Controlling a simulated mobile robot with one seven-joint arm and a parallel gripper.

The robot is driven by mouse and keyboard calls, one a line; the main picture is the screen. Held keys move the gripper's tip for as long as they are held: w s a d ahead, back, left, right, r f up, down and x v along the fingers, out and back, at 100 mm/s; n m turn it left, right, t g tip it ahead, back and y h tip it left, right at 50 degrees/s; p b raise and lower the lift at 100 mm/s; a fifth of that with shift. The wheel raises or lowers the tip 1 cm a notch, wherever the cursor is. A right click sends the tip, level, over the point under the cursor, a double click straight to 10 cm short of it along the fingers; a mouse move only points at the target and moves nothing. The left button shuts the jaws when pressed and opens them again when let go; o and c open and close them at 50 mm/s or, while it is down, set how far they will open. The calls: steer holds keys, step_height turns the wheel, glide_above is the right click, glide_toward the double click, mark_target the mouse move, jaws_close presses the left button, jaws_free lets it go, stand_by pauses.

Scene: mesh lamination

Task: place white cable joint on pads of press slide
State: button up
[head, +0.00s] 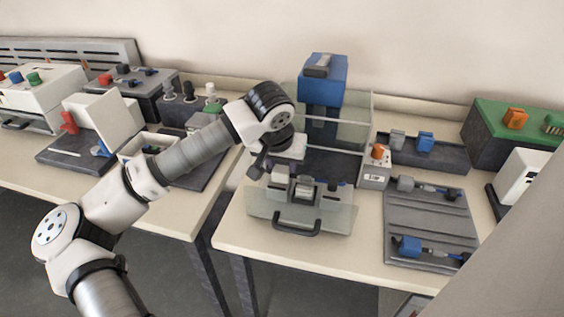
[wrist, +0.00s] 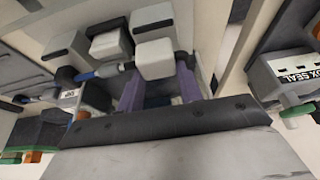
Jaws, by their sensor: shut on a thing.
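The white cable joint (wrist: 153,60) is between the two purple fingers of my gripper (wrist: 158,86) in the wrist view. My gripper is shut on it. A cable with a blue and a pale section runs left from the joint to a dark end. The press slide (head: 333,217) is pulled out in front of the press, handle forward. Its light pads (head: 305,189) also show in the wrist view (wrist: 110,45), beside the held joint. My gripper (head: 284,162) is over the back left of the slide in the head view. Contact between joint and pads cannot be told.
The press (head: 323,82) with a blue head and clear guard stands close behind my gripper. The stop box (head: 374,170) is right of the slide. A grey tray (head: 430,220) holds other cable joints. Bare table lies in front of the slide.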

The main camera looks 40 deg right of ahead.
steer(key=shift+f+b, duration=0.45)
steer(key=shift+b, duration=0.05)
steer(key=o, duration=1.2)
steer(key=shift+r, duration=0.15)
steer(key=p+v, duration=0.1)
steer(key=v, duration=0.5)
steer(key=w+d+p+v, duration=0.1)
steer(key=v, duration=0.6)
steer(key=d+r+p+v, duration=0.1)
steer(key=v, duration=0.6)
steer(key=shift+w+r+p, duration=0.1)
steer(key=shift+w+p, duration=0.25)
steer(key=shift+p, duration=0.05)
